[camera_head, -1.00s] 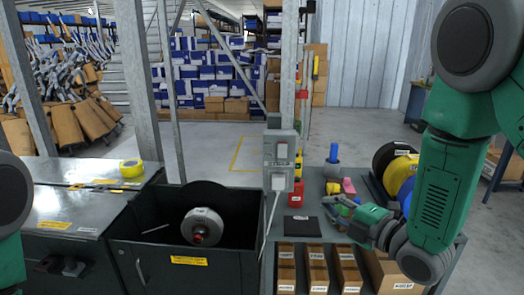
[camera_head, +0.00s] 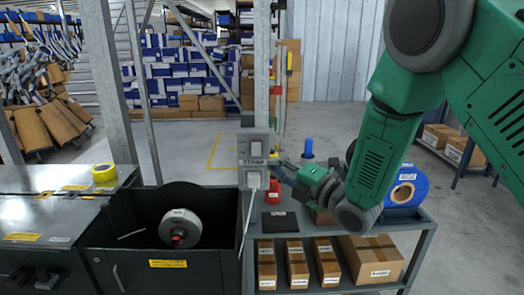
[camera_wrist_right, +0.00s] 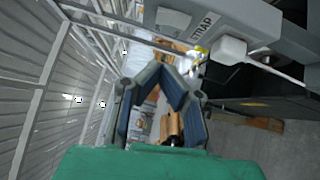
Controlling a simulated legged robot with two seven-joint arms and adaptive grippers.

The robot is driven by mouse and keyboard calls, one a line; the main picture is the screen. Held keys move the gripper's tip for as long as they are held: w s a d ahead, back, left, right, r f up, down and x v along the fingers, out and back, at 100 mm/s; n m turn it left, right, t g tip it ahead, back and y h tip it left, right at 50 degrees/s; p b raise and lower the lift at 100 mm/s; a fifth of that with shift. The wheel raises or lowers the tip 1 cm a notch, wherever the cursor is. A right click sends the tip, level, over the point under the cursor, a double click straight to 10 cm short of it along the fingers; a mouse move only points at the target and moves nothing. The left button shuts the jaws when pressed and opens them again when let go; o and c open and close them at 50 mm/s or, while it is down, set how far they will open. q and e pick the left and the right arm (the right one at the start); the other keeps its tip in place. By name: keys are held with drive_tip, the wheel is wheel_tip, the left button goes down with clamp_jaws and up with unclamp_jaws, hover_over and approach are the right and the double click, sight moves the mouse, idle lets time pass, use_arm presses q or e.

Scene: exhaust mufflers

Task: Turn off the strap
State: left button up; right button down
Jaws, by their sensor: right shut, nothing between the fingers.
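The grey switch box labelled STRAP (camera_head: 256,150) is fixed to a metal post in the head view, with a plug (camera_head: 254,181) and pale cable below it. In the wrist view the STRAP box (camera_wrist_right: 238,18) is at the top right, with the white plug (camera_wrist_right: 228,49) close to the fingers. My right gripper (camera_head: 282,168) is just right of the box and points left at it. In the wrist view its blue-padded fingers (camera_wrist_right: 162,72) are shut and empty; I cannot tell whether they touch the box. My left gripper is not in view.
A dark bin with a strap reel (camera_head: 180,229) stands below left of the post. A cart shelf holds small cardboard boxes (camera_head: 297,264), a dark pad (camera_head: 280,222) and a blue roll (camera_head: 408,187). The metal post (camera_head: 262,75) stands behind the box.

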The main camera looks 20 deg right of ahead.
sight(255, 146)
drive_tip(key=w, duration=0.2)
drive_tip(key=w+a, duration=0.1)
drive_tip(key=w, duration=0.3)
drive_tip(key=shift+a+r, duration=0.2)
drive_tip(key=shift+r, duration=0.15)
drive_tip(key=shift+w+d, duration=0.3)
drive_tip(key=shift+w, duration=0.4)
drive_tip(key=shift+w+d+r, duration=0.1)
drive_tip(key=shift+w+r, duration=0.05)
drive_tip(key=shift+w, duration=0.05)
drive_tip(key=shift+s+r, duration=0.1)
